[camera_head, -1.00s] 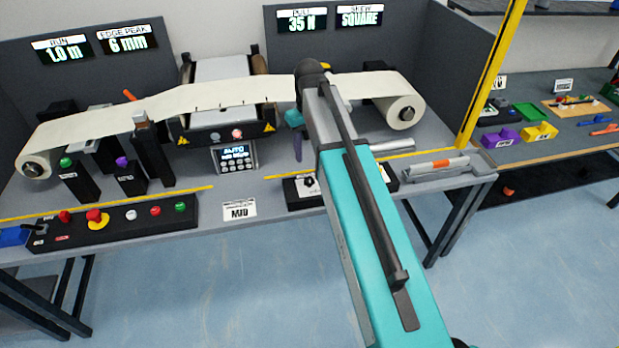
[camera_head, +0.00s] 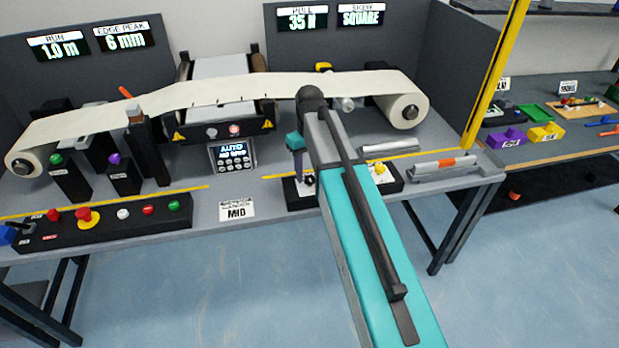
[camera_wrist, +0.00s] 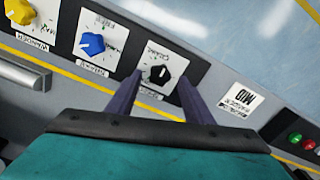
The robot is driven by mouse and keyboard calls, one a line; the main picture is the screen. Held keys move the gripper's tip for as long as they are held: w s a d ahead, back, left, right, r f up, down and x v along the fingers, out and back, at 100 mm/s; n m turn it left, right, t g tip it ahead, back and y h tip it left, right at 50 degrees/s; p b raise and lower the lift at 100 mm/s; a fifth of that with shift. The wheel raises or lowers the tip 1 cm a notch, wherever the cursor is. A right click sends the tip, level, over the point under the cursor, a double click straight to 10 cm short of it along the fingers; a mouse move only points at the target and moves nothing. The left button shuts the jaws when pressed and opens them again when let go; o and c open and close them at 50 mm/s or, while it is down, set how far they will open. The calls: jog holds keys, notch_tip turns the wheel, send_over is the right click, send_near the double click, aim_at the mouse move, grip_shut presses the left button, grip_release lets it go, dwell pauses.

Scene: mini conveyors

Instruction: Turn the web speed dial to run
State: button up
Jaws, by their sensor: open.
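A control panel (camera_wrist: 113,60) on the table's front edge carries a black dial (camera_wrist: 160,75), a blue dial (camera_wrist: 92,43) and a yellow dial (camera_wrist: 20,11), each on a white plate. The lettering is upside down and too small to read surely, so I cannot confirm which is the web speed dial. My gripper (camera_wrist: 161,82) is open and empty, its purple fingers to either side of the black dial in the wrist view. Whether they touch it I cannot tell. In the head view my arm partly covers the panel; the black dial (camera_head: 309,180) and yellow dial (camera_head: 380,169) show beside it.
A white web (camera_head: 230,92) runs over rollers behind the panel. A MID sign (camera_head: 237,210) and a button box (camera_head: 110,220) stand to the left. A metal bar with an orange mark (camera_head: 446,163) lies to the right. A yellow post (camera_head: 492,75) rises at the right end.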

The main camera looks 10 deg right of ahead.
jog(key=shift+f+b, duration=0.3)
jog(key=shift+f, duration=0.45)
jog(key=c, duration=1.1)
jog(key=shift+o, duration=0.3)
